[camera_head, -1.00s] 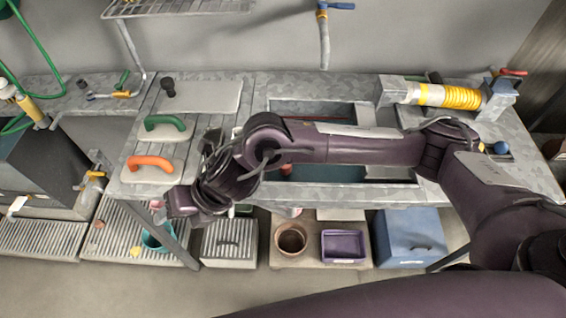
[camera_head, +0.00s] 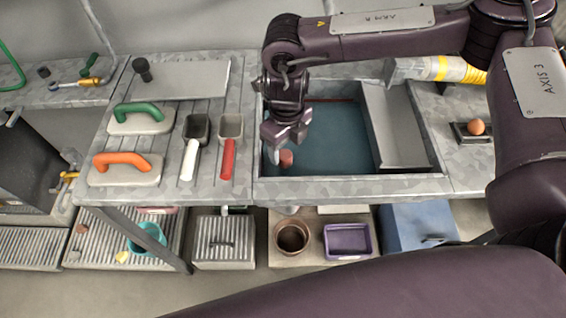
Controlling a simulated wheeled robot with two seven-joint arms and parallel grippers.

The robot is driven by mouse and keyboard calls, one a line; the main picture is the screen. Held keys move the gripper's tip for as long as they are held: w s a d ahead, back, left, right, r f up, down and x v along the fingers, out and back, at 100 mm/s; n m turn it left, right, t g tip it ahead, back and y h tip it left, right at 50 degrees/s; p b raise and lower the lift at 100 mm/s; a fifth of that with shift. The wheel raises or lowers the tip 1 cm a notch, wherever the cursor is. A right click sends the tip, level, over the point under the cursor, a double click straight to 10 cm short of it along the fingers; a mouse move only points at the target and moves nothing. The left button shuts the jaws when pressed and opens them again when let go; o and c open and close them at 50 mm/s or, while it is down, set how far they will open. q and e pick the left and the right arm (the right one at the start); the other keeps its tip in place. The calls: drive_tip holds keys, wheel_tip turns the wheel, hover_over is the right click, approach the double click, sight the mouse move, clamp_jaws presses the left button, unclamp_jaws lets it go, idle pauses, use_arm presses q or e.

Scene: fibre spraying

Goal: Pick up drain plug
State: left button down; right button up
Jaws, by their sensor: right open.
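A small reddish-brown cylinder (camera_head: 286,159), which looks like the drain plug, stands on the blue-grey floor of the sink (camera_head: 345,138), near its front left corner. My right gripper (camera_head: 273,150) points down into the left part of the sink. It is open, with its fingertips close to the plug's left side and partly beside it. I cannot tell whether they touch it. Nothing shows held in it. My left gripper is not in view.
Left of the sink lie an orange-handled float (camera_head: 127,163), a green-handled float (camera_head: 141,117) and two scoops with white (camera_head: 189,160) and red (camera_head: 228,160) handles. A grey sloped panel (camera_head: 395,125) covers the sink's right side. A round orange-brown ball (camera_head: 477,127) sits at right.

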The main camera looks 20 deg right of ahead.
sight(285, 163)
wheel_tip(285, 163, down, 7)
drive_tip(key=shift+s+a+f+p, duration=0.1)
drive_tip(key=shift+s+a+p, duration=0.05)
drive_tip(key=shift+p, duration=0.55)
drive_tip(key=shift+c, duration=0.3)
drive_tip(key=c, duration=1)
drive_tip(key=shift+c, duration=0.2)
drive_tip(key=shift+r, duration=0.2)
wheel_tip(285, 163, up, 20)
drive_tip(key=shift+b, duration=0.4)
